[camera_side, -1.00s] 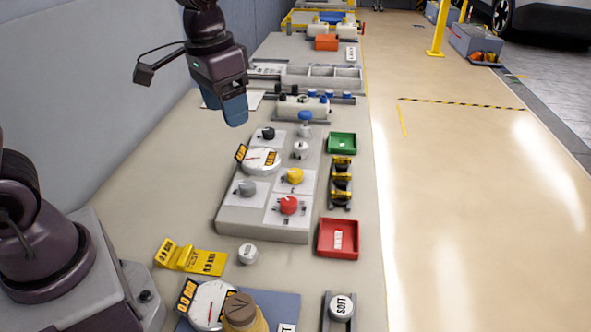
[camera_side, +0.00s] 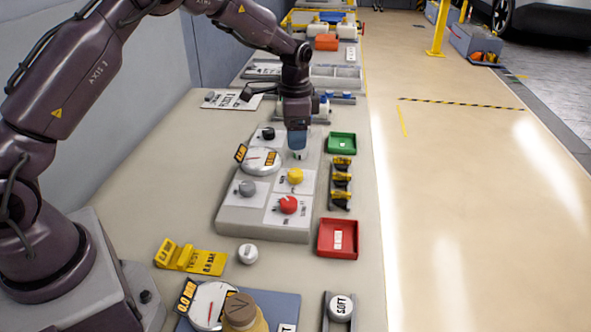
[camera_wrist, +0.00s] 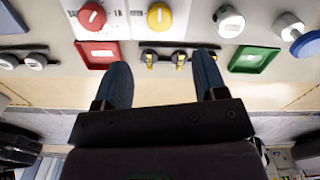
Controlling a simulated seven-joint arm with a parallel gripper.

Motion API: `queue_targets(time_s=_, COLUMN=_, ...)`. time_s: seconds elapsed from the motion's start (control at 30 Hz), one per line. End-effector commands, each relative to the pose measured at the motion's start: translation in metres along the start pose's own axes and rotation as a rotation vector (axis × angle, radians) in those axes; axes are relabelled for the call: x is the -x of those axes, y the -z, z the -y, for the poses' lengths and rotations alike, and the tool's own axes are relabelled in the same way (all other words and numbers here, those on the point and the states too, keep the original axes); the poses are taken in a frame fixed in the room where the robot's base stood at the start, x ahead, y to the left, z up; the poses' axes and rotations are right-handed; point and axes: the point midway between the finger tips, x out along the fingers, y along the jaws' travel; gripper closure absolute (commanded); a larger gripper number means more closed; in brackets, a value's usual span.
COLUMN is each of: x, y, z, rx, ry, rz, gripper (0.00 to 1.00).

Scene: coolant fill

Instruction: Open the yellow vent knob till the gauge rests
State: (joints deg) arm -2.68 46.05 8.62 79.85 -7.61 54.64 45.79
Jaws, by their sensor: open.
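The yellow vent knob (camera_side: 295,176) sits on the grey panel (camera_side: 262,228), above the red knob (camera_side: 288,204) in the side view. The yellow knob (camera_wrist: 160,16) also shows at the top of the wrist view. The round white gauge (camera_side: 261,160) with a red needle is on the panel, left of my gripper; its reading is too small to tell. My gripper (camera_side: 298,152) points down over the panel, beyond the yellow knob and apart from it. In the wrist view its two blue fingers (camera_wrist: 163,82) are spread with nothing between them.
A grey knob (camera_side: 246,188) and a black knob (camera_side: 268,134) are on the panel. A green tray (camera_side: 342,143), yellow-black clips (camera_side: 341,182) and a red tray (camera_side: 338,239) stand along its right side. The bench is clear left of the panel.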

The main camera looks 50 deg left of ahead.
Motion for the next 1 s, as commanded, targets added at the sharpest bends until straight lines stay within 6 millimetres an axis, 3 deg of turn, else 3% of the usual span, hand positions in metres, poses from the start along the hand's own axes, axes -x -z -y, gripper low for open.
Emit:
queue_targets(time_s=0.3, x=-0.068, y=-0.001, z=-0.001, rx=0.000, ry=-0.003, rz=0.004, gripper=0.35)
queue_targets(time_s=0.5, x=-0.095, y=0.000, z=-0.001, rx=0.001, ry=0.000, rz=0.002, gripper=0.35)
queue_targets(time_s=0.93, x=-0.104, y=0.000, z=0.000, rx=0.002, ry=0.000, rz=0.000, gripper=0.35)
queue_targets(time_s=1.0, x=-0.104, y=0.000, z=0.000, rx=0.002, ry=0.000, rz=0.000, gripper=0.51)
